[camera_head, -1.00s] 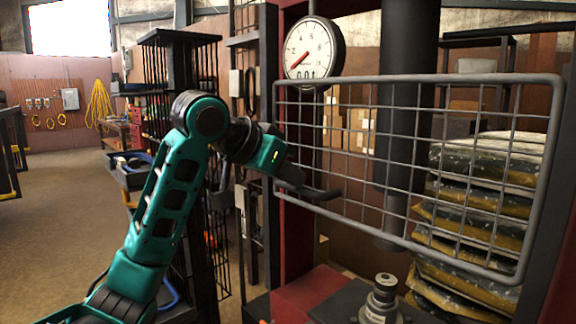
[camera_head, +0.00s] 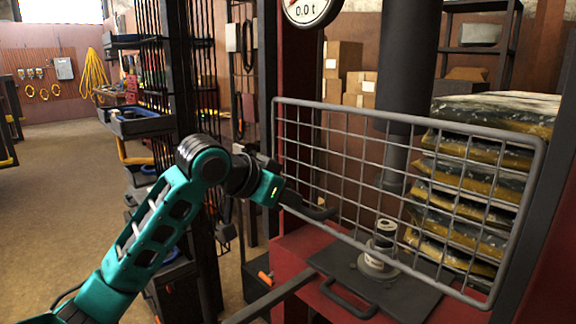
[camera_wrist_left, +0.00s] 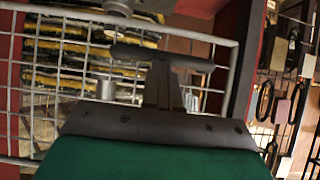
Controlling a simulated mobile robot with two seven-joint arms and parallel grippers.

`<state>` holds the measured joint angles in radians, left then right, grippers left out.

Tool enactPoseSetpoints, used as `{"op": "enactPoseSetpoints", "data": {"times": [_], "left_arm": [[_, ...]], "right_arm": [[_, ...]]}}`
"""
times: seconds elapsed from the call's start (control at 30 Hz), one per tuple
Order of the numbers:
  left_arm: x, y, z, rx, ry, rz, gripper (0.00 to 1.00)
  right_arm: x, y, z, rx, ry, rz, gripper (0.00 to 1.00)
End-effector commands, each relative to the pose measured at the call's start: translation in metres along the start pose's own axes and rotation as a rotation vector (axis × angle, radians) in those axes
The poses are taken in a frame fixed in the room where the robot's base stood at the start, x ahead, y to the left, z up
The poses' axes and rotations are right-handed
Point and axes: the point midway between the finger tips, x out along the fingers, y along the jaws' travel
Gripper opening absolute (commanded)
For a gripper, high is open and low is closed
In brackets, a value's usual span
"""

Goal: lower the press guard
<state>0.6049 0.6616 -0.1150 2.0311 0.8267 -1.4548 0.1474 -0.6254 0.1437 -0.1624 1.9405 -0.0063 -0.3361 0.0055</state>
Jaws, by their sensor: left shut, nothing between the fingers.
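The press guard (camera_head: 405,125) is a grey wire-mesh panel in front of the press, also filling much of the left wrist view (camera_wrist_left: 130,18). Its lower edge slopes down to the right, and through its mesh the metal fitting (camera_head: 378,262) on the press bed shows. My left gripper (camera_head: 318,210) is shut and empty at the guard's lower left edge. In the left wrist view its dark fingers (camera_wrist_left: 163,75) lie across the mesh; I cannot tell whether they touch it. My right gripper is not in view.
The dark press ram (camera_head: 405,60) hangs behind the guard, with a round gauge (camera_head: 310,8) at upper left. Stacked bags (camera_head: 480,160) stand behind at right. A black rack (camera_head: 185,90) is close to my left arm. The floor at far left is open.

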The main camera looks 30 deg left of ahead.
Motion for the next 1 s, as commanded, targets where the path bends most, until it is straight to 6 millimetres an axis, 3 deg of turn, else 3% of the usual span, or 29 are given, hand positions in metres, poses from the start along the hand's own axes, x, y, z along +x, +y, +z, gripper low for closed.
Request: {"op": "enactPoseSetpoints", "data": {"times": [0.03,0.1,0.4,1.0], "left_arm": [[0.012,0.0,0.018,-0.001,-0.006,0.0,0.0],[0.021,0.0,0.032,-0.001,-0.004,0.0,0.0],[0.05,0.0,0.072,0.0,0.002,0.0,0.0],[0.058,0.0,0.083,-0.001,-0.002,0.0,0.0]], "right_arm": [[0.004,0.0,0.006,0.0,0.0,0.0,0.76],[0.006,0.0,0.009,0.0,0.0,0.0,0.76],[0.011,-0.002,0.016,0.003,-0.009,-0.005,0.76],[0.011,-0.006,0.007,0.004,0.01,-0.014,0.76]]}}
